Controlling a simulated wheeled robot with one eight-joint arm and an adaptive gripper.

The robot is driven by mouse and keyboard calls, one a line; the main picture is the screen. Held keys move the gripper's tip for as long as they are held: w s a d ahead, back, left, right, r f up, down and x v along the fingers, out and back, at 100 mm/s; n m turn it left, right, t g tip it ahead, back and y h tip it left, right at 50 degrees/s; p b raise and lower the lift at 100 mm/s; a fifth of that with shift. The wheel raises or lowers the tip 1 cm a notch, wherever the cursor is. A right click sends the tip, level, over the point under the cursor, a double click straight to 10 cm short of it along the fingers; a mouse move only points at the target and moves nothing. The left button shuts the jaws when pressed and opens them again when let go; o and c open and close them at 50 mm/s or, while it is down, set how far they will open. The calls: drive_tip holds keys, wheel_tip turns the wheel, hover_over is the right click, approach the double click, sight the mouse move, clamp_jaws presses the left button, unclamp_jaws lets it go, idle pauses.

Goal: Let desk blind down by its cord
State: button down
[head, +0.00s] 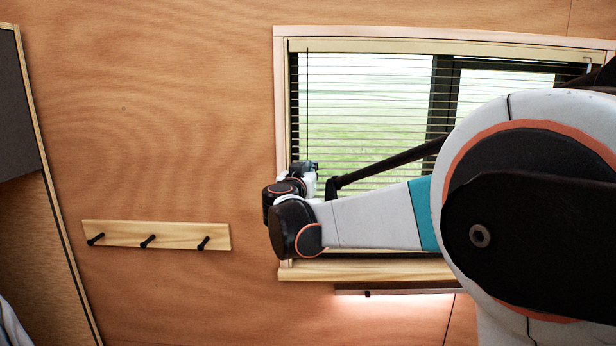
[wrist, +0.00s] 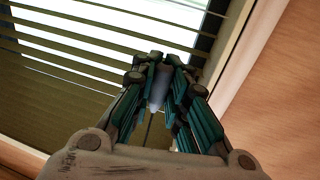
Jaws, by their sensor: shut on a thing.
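The desk blind (head: 360,110) hangs in the window with its thin slats spread over the glass, and the outdoors shows between them. Its lower part is hidden behind my arm. A thin dark cord (head: 308,75) hangs at the blind's left side. My gripper (head: 308,168) is at the window's lower left, in front of the slats. In the wrist view my gripper (wrist: 160,85) is shut on a pale, rounded cord end (wrist: 159,88) between its fingertips. The slats (wrist: 75,50) run behind it on the left.
The window frame (wrist: 242,50) stands close to the right of my fingers in the wrist view. A pale sill (head: 360,270) runs below the window. A rail with black pegs (head: 155,235) is on the wooden wall to the left.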

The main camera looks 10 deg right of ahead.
drive_tip(key=c, duration=1.8)
unclamp_jaws()
drive_tip(key=shift+s, duration=0.1)
drive_tip(key=shift+o, duration=1.1)
drive_tip(key=shift+s+a+r, duration=0.1)
drive_tip(key=shift+s+a, duration=0.1)
drive_tip(key=shift+w+d, duration=0.1)
drive_tip(key=shift+w, duration=0.1)
drive_tip(key=v, duration=0.7)
drive_tip(key=shift+s, duration=0.25)
